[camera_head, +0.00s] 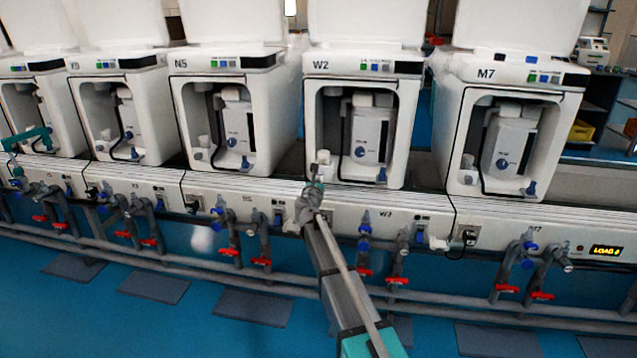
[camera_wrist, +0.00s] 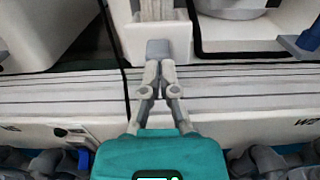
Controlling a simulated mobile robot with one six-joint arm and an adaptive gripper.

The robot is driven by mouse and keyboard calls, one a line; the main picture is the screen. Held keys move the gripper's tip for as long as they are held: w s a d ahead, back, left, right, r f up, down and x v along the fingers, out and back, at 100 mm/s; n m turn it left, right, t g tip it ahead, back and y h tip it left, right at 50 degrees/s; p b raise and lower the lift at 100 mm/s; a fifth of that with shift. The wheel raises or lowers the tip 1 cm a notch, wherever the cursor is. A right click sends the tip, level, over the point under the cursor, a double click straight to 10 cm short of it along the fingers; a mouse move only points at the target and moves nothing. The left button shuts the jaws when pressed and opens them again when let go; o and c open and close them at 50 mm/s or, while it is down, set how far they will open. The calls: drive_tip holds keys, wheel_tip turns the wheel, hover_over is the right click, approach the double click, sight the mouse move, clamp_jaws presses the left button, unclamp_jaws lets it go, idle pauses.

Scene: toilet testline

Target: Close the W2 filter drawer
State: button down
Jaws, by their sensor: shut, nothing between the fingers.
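The W2 machine (camera_head: 400,92) is a white housing with an open bay, in the middle right of the head view. Its filter drawer (camera_head: 323,158) is a small white block at the bay's lower left, partly hidden by my gripper. In the wrist view the drawer (camera_wrist: 130,42) is a white block with a grey tab on its front, and it appears to stick out past the bay's front edge. My gripper (camera_head: 316,185) is shut and empty. In the wrist view its fingertips (camera_wrist: 158,64) are together at the grey tab; I cannot tell whether they touch it.
Similar machines N5 (camera_head: 252,113) and M7 (camera_head: 505,130) stand on either side. Below runs a white ledge (camera_head: 400,215) labelled W2, with grey pipes and red-handled valves (camera_head: 397,281) along its front.

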sight(323, 170)
drive_tip(key=x, duration=0.7)
drive_tip(key=shift+w+d, duration=0.1)
drive_tip(key=shift+w, duration=0.25)
drive_tip(key=shift+w+r, duration=0.1)
drive_tip(key=v, duration=1.5)
